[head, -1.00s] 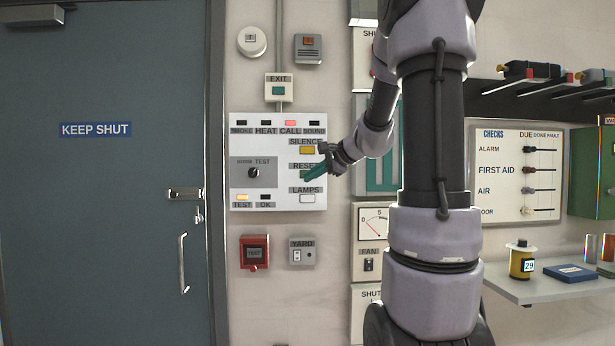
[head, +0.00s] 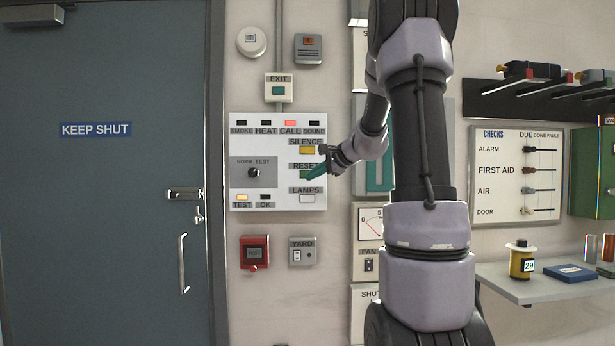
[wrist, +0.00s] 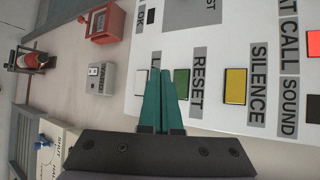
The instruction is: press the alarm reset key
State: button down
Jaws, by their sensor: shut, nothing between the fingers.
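The white alarm panel (head: 240,140) is on the wall right of the door. Its green reset key (wrist: 181,84) sits beside the RESET label (wrist: 199,80), between the yellow silence key (wrist: 236,86) and the white lamps key (wrist: 140,85). My gripper (wrist: 157,56) has its teal fingers together and empty. In the wrist view the tips overlap the LAMPS label, just left of the green key. I cannot tell whether the tips touch the panel. The CALL lamp (head: 290,123) glows red and the TEST lamp (head: 242,197) glows yellow.
A red call point (head: 254,250) and the YARD switch box (head: 302,252) are below the panel. The EXIT box (head: 278,87) is above it. A shelf (head: 510,287) with several items stands at right.

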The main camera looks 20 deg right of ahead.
aim_at(304, 178)
jog(key=shift+w+d, duration=0.3)
jog(key=shift+w, duration=0.65)
jog(key=shift+w+d, duration=0.3)
jog(key=shift+w, duration=0.6)
dwell(0.6)
jog(key=shift+w+d, duration=0.1)
jog(key=shift+w, duration=0.3)
jog(key=shift+w+d, duration=0.15)
jog(key=shift+w, duration=0.15)
dwell(0.6)
jog(key=shift+s, duration=0.15)
jog(key=shift+s+a, duration=0.25)
jog(key=shift+s, duration=0.35)
jog(key=shift+s+a, duration=0.25)
jog(key=shift+s, duration=0.55)
jog(key=shift+s+a, duration=0.3)
jog(key=shift+s, duration=0.45)
jog(key=shift+s+a, duration=0.25)
jog(key=shift+s, duration=0.55)
